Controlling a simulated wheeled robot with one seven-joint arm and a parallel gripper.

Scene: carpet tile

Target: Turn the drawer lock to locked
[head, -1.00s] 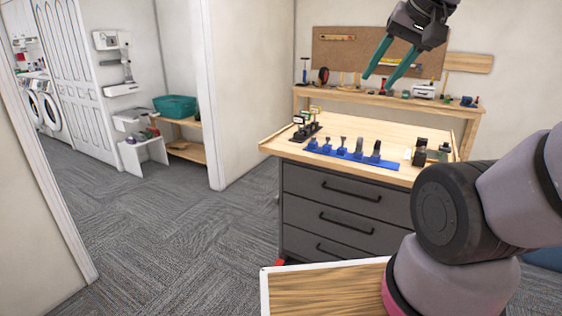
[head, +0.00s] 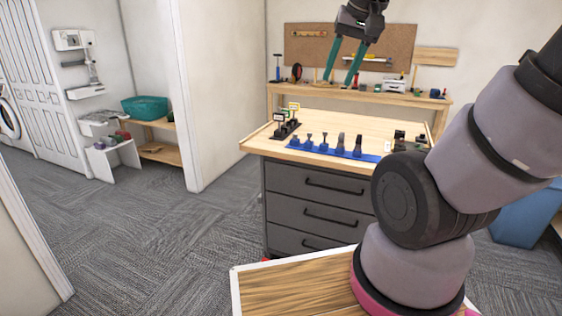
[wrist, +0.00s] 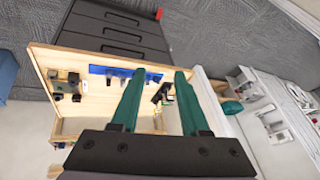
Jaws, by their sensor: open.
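The grey drawer cabinet (head: 312,203) with a wooden top (head: 266,139) stands ahead; three dark drawer handles face me. I cannot make out a drawer lock for certain in either view. A blue strip (head: 372,157) on the top carries several small dark and blue fixtures. A black stand with small signs (head: 286,123) sits at the top's left end. My gripper (head: 340,84) is open and empty, raised above the bench top. In the wrist view its green fingers (wrist: 160,72) are spread, with the cabinet (wrist: 112,38) beyond them.
A workbench (head: 390,99) with tools and a pegboard (head: 400,46) stands behind. More dark items (head: 408,141) sit at the top's right, partly behind my arm. A blue bin (head: 525,215) is at right. A teal basket (head: 145,107) rests on a shelf. Carpet (head: 150,235) at left is clear.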

